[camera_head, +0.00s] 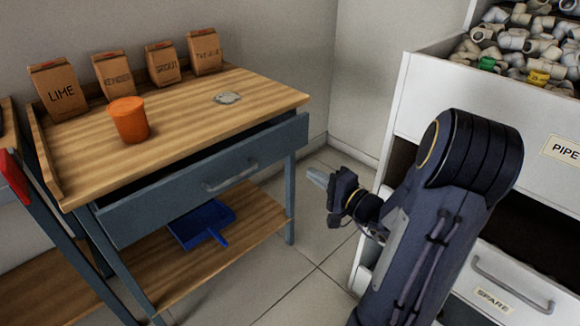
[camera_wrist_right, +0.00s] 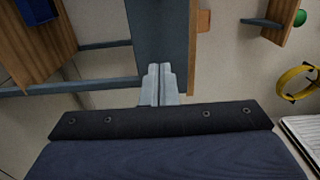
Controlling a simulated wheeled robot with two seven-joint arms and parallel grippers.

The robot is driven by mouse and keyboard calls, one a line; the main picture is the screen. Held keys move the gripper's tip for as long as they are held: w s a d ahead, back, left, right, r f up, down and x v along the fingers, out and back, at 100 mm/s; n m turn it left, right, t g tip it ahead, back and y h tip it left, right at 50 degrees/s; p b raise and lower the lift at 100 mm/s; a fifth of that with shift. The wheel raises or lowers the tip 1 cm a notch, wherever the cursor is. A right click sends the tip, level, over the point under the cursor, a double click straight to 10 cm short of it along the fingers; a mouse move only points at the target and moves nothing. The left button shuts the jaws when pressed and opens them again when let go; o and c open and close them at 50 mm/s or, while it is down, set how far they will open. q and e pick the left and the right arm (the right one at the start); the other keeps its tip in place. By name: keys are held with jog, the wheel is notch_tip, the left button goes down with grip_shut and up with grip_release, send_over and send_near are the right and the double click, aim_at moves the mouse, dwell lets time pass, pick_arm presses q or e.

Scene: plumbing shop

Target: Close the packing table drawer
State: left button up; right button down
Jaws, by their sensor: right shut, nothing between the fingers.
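The packing table (camera_head: 180,110) has a wooden top and blue-grey legs. Its blue-grey drawer (camera_head: 170,197) stands partly open, with a dark gap showing between the tabletop edge and the drawer front. A grey bar handle (camera_head: 230,177) is on the front. My right gripper (camera_head: 316,178) is shut and empty, to the right of the drawer front and pointing left towards the table. In the right wrist view, the shut fingertips (camera_wrist_right: 160,72) overlap a blue-grey panel, apparently the drawer front (camera_wrist_right: 160,30). I cannot tell whether they touch it. My left gripper is not in view.
Paper bags (camera_head: 58,90), an orange pot (camera_head: 129,120) and a grey disc (camera_head: 227,98) are on the tabletop. A blue dustpan (camera_head: 200,222) lies on the lower shelf. A white cabinet (camera_head: 450,100) with pipe fittings stands right. Floor between them is clear.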

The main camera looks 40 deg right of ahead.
aim_at(272, 149)
jog(key=w, duration=0.4)
jog(key=w+a+b, duration=0.1)
jog(key=w, duration=0.8)
jog(key=shift+w+a+b, duration=0.15)
jog(key=shift+w+b, duration=0.15)
jog(key=shift+b, duration=0.05)
jog(key=w+b, duration=0.1)
jog(key=w, duration=0.2)
jog(key=w+b, duration=0.1)
jog(key=w, duration=0.1)
jog(key=w+b, duration=0.2)
jog(key=w, duration=0.1)
jog(key=shift+w+a+f, duration=0.1)
jog(key=shift+w+a, duration=0.2)
jog(key=shift+a, duration=0.05)
jog(key=shift+w, duration=0.15)
jog(key=shift+r, duration=0.35)
